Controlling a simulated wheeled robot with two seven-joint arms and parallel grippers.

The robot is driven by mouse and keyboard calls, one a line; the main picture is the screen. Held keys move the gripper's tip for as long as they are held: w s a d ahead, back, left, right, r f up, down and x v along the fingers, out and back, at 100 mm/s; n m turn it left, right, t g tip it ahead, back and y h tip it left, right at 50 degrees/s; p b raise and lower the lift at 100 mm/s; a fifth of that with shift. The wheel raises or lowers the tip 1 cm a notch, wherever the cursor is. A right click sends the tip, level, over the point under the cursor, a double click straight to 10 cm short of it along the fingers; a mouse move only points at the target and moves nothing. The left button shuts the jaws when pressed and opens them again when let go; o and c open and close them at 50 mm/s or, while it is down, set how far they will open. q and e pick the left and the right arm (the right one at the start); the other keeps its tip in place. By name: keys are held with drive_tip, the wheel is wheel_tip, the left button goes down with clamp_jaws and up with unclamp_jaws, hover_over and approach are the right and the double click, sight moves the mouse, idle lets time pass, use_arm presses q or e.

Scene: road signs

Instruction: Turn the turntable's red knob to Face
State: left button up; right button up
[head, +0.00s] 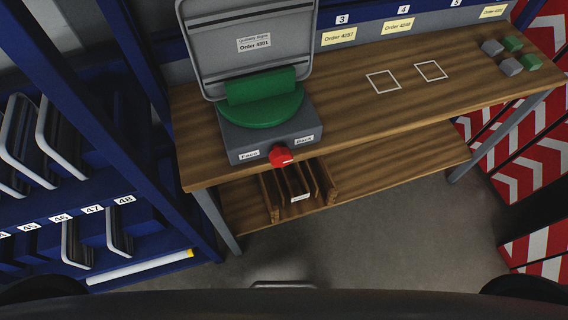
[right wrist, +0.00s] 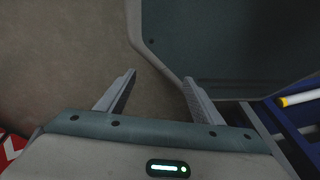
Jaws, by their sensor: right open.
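The turntable has a grey box base (head: 270,135) with a green round plate (head: 262,108) on top, standing at the left end of the wooden bench. Its red knob (head: 281,156) is on the front face, between a "Face" label (head: 249,154) on the left and a "Back" label (head: 304,139) on the right. A pale mark on the knob points toward the right, the Back side. A grey sign (head: 247,45) tagged Order 4391 stands upright at the green plate. My right gripper (right wrist: 158,95) is open and empty over the floor in the right wrist view, away from the knob. My left gripper is not in view.
The wooden bench (head: 350,100) has two white square outlines and several grey and green blocks (head: 510,66) at its right. A wooden rack (head: 330,190) sits on the lower shelf. Blue shelving (head: 130,195) stands left, red-white panels (head: 535,130) right. The floor (head: 370,225) before the bench is clear.

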drive_tip(key=w+a+r+m+t+y+b, duration=0.1)
drive_tip(key=w+a+r+m+t, duration=0.1)
drive_tip(key=w+a+r+m, duration=0.4)
drive_tip(key=w+a+r+m+t+y+b, duration=0.1)
drive_tip(key=w+a+r+m+t+y, duration=0.2)
drive_tip(key=r, duration=0.6)
drive_tip(key=w+a+r+m+t+b, duration=0.1)
drive_tip(key=w+a+r+m+t, duration=0.1)
drive_tip(key=w+a+r+m, duration=0.4)
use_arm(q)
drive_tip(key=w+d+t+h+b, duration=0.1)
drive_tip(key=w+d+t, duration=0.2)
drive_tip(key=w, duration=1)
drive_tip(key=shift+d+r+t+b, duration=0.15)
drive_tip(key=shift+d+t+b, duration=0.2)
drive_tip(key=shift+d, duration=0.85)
use_arm(e)
wheel_tip(320, 180, up, 34)
drive_tip(key=a+m+t, duration=0.1)
drive_tip(key=m+t, duration=0.5)
drive_tip(key=m, duration=1)
drive_tip(key=shift+a+f+t, duration=0.15)
drive_tip(key=shift+a+t, duration=0.15)
drive_tip(key=shift+t, duration=0.1)
drive_tip(key=shift+w, duration=0.2)
